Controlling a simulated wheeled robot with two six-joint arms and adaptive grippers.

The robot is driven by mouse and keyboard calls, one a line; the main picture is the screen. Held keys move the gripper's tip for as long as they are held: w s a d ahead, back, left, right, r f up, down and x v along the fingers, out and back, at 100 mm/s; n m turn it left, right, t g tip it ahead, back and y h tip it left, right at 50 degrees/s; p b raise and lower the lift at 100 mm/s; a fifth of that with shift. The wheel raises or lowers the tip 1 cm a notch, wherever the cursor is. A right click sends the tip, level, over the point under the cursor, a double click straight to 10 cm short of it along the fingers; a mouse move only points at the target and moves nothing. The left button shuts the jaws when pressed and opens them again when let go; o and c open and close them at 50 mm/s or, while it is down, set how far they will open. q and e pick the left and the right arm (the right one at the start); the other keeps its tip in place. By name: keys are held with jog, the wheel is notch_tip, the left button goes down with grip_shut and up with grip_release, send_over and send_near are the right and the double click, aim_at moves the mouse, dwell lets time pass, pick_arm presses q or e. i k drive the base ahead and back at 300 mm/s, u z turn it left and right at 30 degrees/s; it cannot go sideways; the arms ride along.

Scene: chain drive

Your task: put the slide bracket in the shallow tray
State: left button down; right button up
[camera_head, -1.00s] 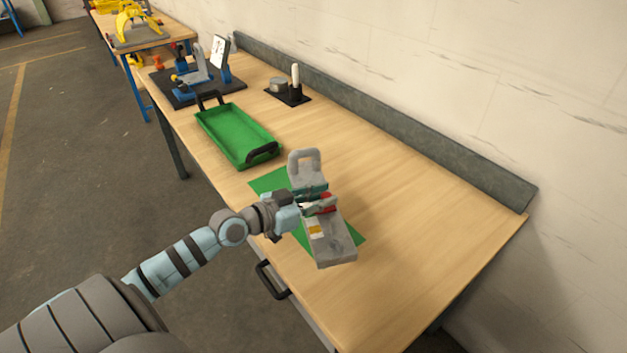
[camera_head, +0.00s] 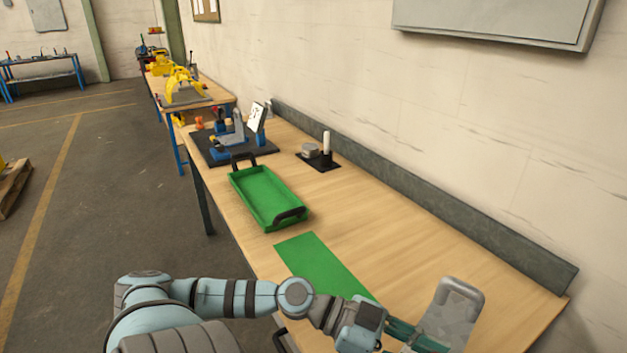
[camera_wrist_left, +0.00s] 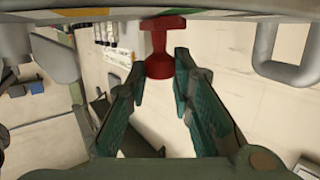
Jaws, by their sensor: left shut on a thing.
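The slide bracket (camera_head: 449,318) is a grey metal piece with a loop end, cut off by the bottom edge of the head view. My left gripper (camera_head: 408,336) is shut on it and holds it at the table's near right part. In the left wrist view, the fingers (camera_wrist_left: 161,82) are around a red knob-like part (camera_wrist_left: 166,48), with the grey loop (camera_wrist_left: 289,45) at the right. The shallow tray (camera_head: 266,198) is green with two black handles and looks empty. It stands on the bench, well to the left of the bracket. My right gripper is not in view.
A flat green mat (camera_head: 320,265) lies bare between the tray and the bracket. Behind the tray stand a dark board with a blue-grey fixture (camera_head: 232,140) and a black base with a white post (camera_head: 326,145). A grey rail (camera_head: 420,180) runs along the wall side.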

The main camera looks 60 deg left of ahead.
aim_at(265, 197)
jog(key=z, duration=2.3)
jog(key=k, duration=2.25)
jog(key=u, duration=2.1)
jog(key=i, duration=0.5)
jog(key=u, duration=0.1)
